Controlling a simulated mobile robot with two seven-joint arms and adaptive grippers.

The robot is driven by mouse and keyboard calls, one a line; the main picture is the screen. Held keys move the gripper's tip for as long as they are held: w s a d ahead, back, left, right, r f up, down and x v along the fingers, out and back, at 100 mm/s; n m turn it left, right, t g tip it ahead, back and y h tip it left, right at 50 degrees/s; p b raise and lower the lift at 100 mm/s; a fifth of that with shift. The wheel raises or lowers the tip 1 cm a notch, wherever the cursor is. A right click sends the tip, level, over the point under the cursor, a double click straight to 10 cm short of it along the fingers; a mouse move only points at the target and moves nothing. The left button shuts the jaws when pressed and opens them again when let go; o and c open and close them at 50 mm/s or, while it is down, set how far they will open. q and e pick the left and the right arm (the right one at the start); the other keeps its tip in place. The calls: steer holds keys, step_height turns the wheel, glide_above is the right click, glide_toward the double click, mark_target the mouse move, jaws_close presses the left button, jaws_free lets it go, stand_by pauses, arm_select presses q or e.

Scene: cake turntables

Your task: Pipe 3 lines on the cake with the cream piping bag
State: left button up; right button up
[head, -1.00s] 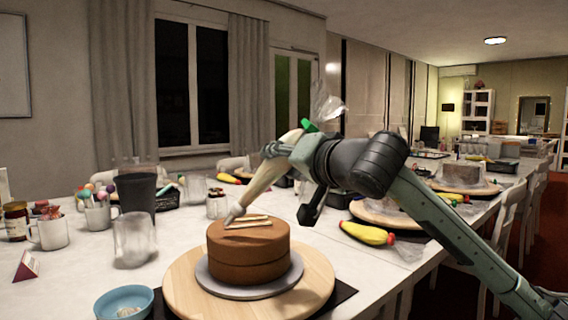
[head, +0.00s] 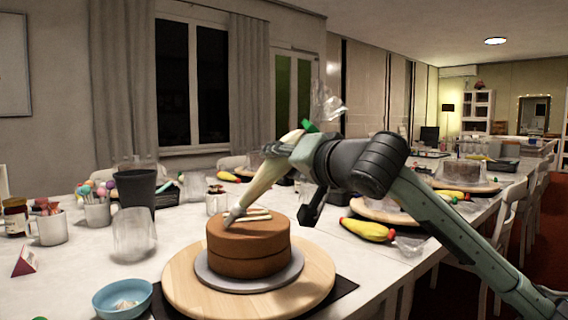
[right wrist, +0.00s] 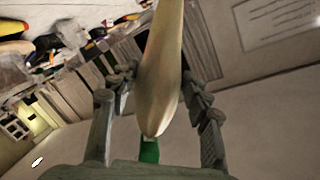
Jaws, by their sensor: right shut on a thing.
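The brown two-layer cake (head: 250,262) stands on a grey plate (head: 205,276) on a round wooden turntable (head: 318,272). Pale cream lines (head: 256,215) lie across its top; at least two show, but the exact number is unclear. My right gripper (head: 276,152) is shut on the cream piping bag (head: 258,186), tilted with its nozzle down-left. The nozzle tip is at the left part of the cake top, by the lines; contact is unclear. In the right wrist view the bag (right wrist: 162,85) sits between the fingers. My left gripper is not in view.
A clear glass (head: 134,240), a dark tumbler (head: 138,190) and a blue bowl (head: 104,301) stand left of the cake. A yellow piping bag (head: 366,230) lies to the right. Mugs and jars stand at far left.

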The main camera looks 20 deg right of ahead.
steer(key=shift+r, duration=0.1)
steer(key=shift+c, duration=1.4)
steer(key=shift+d, duration=0.15)
steer(key=d+b, duration=0.4)
steer(key=d, duration=0.6)
steer(key=shift+s, duration=0.3)
stand_by(0.3)
steer(key=shift+d, duration=0.1)
steer(key=o, duration=0.6)
steer(key=shift+c, duration=0.9)
